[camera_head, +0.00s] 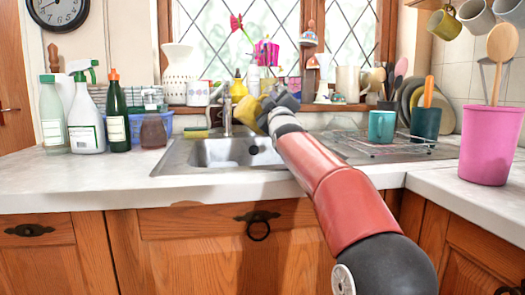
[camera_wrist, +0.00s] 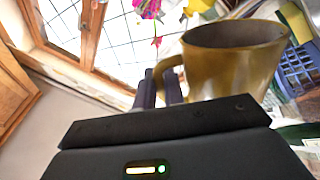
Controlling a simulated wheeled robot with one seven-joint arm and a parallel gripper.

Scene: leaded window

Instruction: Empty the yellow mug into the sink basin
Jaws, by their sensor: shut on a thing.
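The yellow mug (camera_head: 247,113) is in the air above the sink basin (camera_head: 225,153), near the tap. In the wrist view the mug (camera_wrist: 232,62) shows its dark inner wall at the rim, and its handle is between my fingers. My gripper (camera_head: 268,103) is shut on that handle, with the fingers also showing in the wrist view (camera_wrist: 160,88). The mug looks tilted in the head view, but I cannot tell exactly how far. What is inside it is not visible, and no falling liquid shows. The visible part of the basin looks empty.
Spray and squeeze bottles (camera_head: 86,115) and a brown jar (camera_head: 153,132) stand left of the sink. A teal mug (camera_head: 381,127) sits on a wire rack at the right, with a pink pot (camera_head: 490,145) beyond. Mugs and vases line the windowsill behind.

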